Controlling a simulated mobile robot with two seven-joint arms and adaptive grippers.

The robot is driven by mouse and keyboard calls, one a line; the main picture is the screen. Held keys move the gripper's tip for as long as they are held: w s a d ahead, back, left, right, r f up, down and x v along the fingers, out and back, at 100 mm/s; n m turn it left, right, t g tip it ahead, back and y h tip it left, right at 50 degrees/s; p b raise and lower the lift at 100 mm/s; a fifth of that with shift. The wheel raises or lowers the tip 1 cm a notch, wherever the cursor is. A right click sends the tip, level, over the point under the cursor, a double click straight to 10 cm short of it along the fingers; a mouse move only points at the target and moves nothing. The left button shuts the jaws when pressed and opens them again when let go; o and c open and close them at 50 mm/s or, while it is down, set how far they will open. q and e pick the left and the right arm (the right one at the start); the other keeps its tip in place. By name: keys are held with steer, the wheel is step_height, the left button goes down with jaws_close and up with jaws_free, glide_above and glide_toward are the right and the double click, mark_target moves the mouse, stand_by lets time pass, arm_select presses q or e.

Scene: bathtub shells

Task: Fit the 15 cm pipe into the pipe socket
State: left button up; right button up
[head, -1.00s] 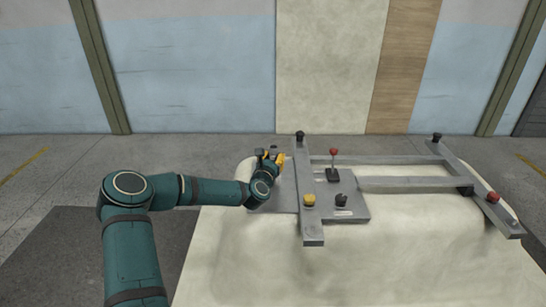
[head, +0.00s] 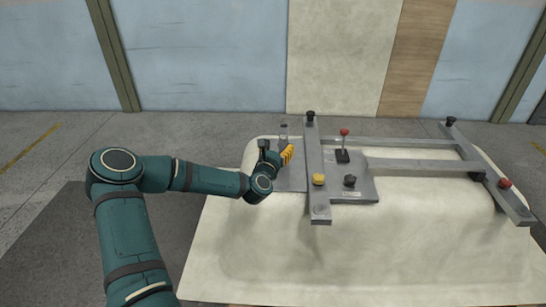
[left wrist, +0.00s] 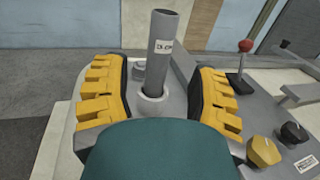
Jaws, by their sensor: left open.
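The grey pipe (left wrist: 160,60), with a small white label, stands with its lower end inside the round collar of the pipe socket (left wrist: 150,106) in the left wrist view. It leans slightly right there; how deep it sits I cannot tell. In the head view the pipe (head: 284,131) shows small and roughly upright behind the gripper. My left gripper (left wrist: 159,88) is open, its yellow-padded fingers either side of the pipe and socket, with gaps to both. In the head view the left gripper (head: 276,152) is at the left end of the grey plate. My right gripper is not in view.
A grey bar frame (head: 317,170) lies across the cream bathtub shell (head: 270,250). A red-knobbed lever (head: 343,145), a yellow knob (head: 318,180) and a black knob (head: 350,181) stand close right of the gripper. Bare floor lies to the left.

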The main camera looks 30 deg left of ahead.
arm_select(q)
steer(key=v, duration=0.5)
steer(key=shift+s+d, duration=0.1)
steer(key=shift+s, duration=0.2)
